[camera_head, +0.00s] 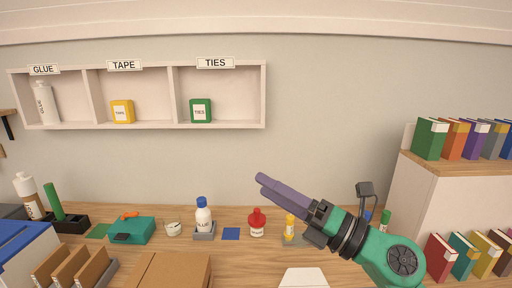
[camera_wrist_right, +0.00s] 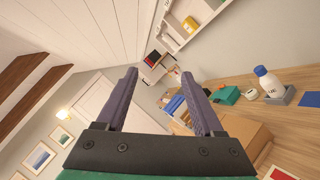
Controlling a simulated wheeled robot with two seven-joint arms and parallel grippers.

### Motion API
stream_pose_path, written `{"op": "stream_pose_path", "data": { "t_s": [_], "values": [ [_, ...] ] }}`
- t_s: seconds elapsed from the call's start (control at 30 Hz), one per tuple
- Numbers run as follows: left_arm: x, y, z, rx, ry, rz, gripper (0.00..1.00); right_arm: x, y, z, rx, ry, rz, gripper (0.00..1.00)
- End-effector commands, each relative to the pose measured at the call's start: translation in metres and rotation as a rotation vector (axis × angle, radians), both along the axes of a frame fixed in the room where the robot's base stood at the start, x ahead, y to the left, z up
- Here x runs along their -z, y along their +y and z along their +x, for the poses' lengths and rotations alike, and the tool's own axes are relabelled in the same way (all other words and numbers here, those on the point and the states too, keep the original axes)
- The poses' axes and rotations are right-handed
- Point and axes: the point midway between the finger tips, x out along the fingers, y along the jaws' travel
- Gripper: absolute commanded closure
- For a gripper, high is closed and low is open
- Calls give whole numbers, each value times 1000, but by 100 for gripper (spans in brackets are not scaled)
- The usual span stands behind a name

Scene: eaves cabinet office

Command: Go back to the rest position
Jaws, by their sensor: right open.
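My right gripper (camera_head: 262,182) is raised above the desk in the head view, right of centre, its purple fingers pointing to the upper left. In the right wrist view the right gripper (camera_wrist_right: 165,88) has its two fingers apart with nothing between them. It touches no object. My left gripper is not in the head view.
The wooden desk (camera_head: 330,268) holds a white glue bottle (camera_head: 203,216), a red bottle (camera_head: 257,223), a teal box (camera_head: 130,230) and a cardboard box (camera_head: 172,270). A labelled wall shelf (camera_head: 170,97) hangs at left. A book cabinet (camera_head: 465,200) stands at right.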

Motion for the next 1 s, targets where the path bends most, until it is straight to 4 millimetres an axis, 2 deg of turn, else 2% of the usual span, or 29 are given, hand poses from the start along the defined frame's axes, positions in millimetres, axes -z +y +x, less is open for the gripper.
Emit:
{"op": "stream_pose_path", "data": {
  "t_s": [0.07,0.1,0.17,0.2,0.27,0.3,0.4,0.5,0.6,0.7,0.9,1.0],
  "values": [
    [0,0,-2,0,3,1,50,-13,-37,15,101,153,359,31],
    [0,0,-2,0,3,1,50,-7,-68,28,186,262,551,31],
    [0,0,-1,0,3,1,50,21,-116,46,333,442,801,31],
    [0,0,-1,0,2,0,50,48,-142,53,428,555,928,31],
    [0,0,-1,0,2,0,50,95,-174,56,567,723,1082,31],
    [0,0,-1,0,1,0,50,130,-191,53,661,836,1166,31],
    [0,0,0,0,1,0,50,213,-216,28,882,1103,1316,31],
    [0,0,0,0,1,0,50,279,-224,-8,1066,1331,1393,31],
    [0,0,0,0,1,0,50,327,-223,-46,1216,1522,1427,31],
    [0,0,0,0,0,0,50,361,-216,-85,1341,1692,1431,31],
    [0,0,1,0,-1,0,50,406,-198,-164,1559,2002,1387,31],
    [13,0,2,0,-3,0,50,459,-197,-153,1576,2003,1372,31]
  ]
}}
